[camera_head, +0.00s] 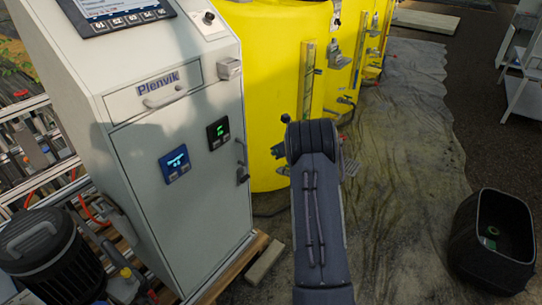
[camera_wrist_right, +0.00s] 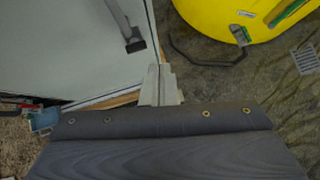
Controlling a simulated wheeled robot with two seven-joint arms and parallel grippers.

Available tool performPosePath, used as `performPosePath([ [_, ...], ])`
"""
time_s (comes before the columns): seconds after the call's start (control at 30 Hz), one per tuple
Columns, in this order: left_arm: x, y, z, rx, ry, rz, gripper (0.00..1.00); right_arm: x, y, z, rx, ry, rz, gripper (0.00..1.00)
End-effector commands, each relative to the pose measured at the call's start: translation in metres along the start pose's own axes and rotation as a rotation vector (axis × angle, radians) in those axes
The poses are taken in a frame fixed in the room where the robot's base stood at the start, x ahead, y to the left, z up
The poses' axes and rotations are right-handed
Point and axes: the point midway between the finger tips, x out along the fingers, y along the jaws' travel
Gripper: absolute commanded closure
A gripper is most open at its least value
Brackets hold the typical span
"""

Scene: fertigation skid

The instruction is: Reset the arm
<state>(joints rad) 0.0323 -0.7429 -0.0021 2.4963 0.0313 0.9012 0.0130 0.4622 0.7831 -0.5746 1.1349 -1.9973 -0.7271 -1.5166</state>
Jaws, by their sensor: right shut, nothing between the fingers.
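My right gripper (camera_wrist_right: 160,86) shows in the right wrist view as pale grey fingers. They are shut together with nothing between them. Behind them are the pale cabinet's lower edge and the mat. In the head view my dark padded arm reaches up from the bottom centre, between the cabinet and the mat, and hides the gripper. The pale control cabinet (camera_head: 190,150) marked Plenvik stands on the left, with its dark door handle (camera_head: 242,162) towards the arm. The handle also shows in the wrist view (camera_wrist_right: 134,40). My left gripper is in neither view.
Yellow tanks (camera_head: 265,90) with valves and hoses stand behind my arm. A black bin (camera_head: 465,260) sits at lower right. A dark motor-like canister (camera_head: 45,255) is at lower left. The wrinkled mat (camera_head: 410,180) right of my arm is largely clear.

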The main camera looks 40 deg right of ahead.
Motion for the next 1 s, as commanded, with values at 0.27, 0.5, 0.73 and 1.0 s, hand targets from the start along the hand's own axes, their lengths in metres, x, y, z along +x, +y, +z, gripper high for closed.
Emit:
performPosePath([
  [0.27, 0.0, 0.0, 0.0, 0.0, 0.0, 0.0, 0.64, -0.026, -0.003, 0.0, 0.0, 0.001, 0.001, 1.0],
  [0.5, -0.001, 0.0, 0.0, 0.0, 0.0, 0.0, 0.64, -0.027, -0.003, 0.001, 0.002, -0.001, 0.0, 1.0],
  [0.73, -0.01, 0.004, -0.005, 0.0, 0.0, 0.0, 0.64, -0.078, 0.001, 0.063, 0.333, -0.209, -0.069, 1.0],
  [1.0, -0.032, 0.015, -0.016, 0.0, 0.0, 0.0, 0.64, -0.236, 0.055, 0.117, 1.614, -0.57, -0.031, 1.0],
])
